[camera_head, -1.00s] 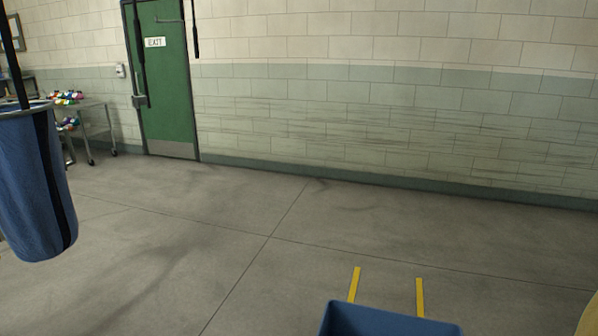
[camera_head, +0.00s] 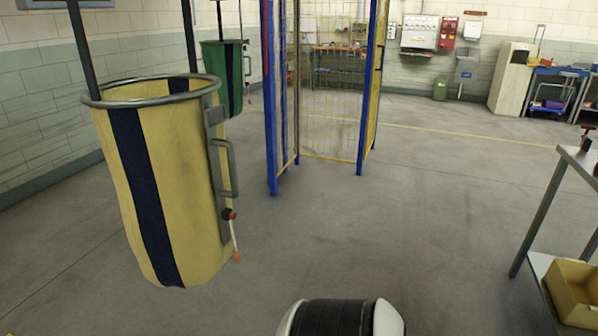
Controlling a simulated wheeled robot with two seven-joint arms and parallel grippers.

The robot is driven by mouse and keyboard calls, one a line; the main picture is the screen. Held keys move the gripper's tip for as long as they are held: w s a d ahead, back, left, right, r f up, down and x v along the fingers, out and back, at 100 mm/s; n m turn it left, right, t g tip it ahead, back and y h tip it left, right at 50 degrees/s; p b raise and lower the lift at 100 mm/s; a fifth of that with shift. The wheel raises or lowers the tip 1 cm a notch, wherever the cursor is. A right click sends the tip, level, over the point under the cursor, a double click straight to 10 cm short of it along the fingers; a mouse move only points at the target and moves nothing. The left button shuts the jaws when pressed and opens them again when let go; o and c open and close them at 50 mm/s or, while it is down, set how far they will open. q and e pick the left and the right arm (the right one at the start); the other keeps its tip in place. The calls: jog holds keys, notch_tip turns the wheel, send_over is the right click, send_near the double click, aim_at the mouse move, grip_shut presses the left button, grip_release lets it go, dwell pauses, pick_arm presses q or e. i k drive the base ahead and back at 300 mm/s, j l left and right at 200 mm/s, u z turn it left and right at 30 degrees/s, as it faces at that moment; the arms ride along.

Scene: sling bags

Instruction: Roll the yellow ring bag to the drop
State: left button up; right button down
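The yellow ring bag (camera_head: 192,190) hangs at the left of the head view, close to me. It is yellow cloth with a dark blue vertical stripe, and its open mouth is held by a grey metal ring (camera_head: 150,92). Dark straps rise from the ring out of the top of the frame. On its right side are a grey metal handle (camera_head: 228,168) and a short lever with red and orange ends (camera_head: 234,236). The bag hangs clear of the floor. Neither of my grippers is in view. I cannot identify a drop.
A green ring bag (camera_head: 222,75) hangs behind the yellow one. A blue-posted yellow mesh cage (camera_head: 335,90) stands mid-view. A metal table (camera_head: 582,160) with a yellow bin (camera_head: 575,290) is at the right. The floor (camera_head: 420,220) between is open.

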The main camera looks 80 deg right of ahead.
aim_at(166, 148)
jog(key=z, duration=1.9)
